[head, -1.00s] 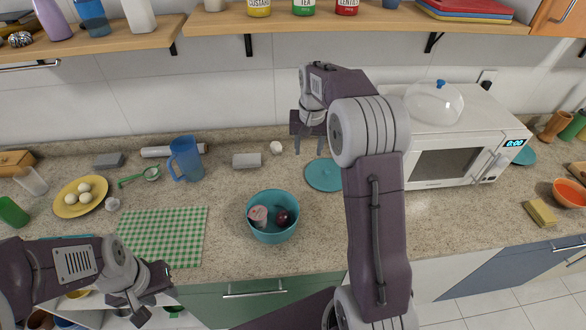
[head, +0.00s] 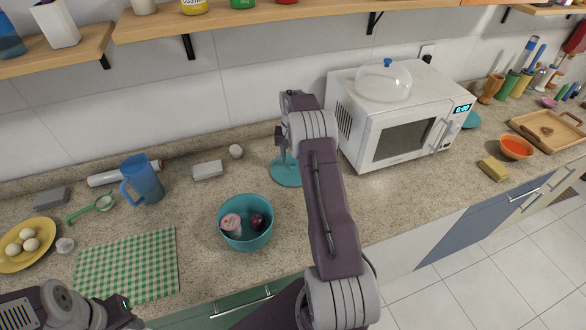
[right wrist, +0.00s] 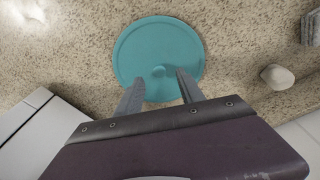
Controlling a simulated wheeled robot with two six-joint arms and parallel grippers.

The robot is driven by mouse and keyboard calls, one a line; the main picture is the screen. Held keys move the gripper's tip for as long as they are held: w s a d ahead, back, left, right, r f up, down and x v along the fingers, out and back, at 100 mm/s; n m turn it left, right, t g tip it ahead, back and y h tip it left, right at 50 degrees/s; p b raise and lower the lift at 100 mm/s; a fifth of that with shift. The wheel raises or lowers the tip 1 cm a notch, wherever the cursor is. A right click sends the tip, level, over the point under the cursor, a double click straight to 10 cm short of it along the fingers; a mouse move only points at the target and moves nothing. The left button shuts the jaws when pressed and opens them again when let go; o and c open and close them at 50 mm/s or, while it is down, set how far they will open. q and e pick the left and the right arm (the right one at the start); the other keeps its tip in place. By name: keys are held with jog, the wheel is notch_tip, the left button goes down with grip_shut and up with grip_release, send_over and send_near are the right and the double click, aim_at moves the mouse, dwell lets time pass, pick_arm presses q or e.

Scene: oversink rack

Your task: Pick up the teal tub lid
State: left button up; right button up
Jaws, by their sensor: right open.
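The teal tub lid (head: 282,175) is a flat round disc lying on the counter left of the microwave, partly hidden by my right arm. In the right wrist view the lid (right wrist: 150,38) shows nearly whole, with a small knob near its middle. My right gripper (head: 286,154) points down over the lid.
A teal tub (head: 245,240) with two items inside stands in front of the lid. The white microwave (head: 405,140) is close on the right, with a clear dome (head: 383,84) on top. A grey block (head: 208,170) and a small pale object (head: 236,151) lie to the left.

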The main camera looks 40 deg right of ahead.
aim_at(293, 165)
jog(key=f, duration=0.2)
jog(key=shift+d+f, duration=0.2)
jog(key=shift+f, duration=0.2)
jog(key=shift+w+f, duration=0.15)
jog(key=shift+f, duration=0.3)
grip_shut()
jog(key=shift+r, duration=0.15)
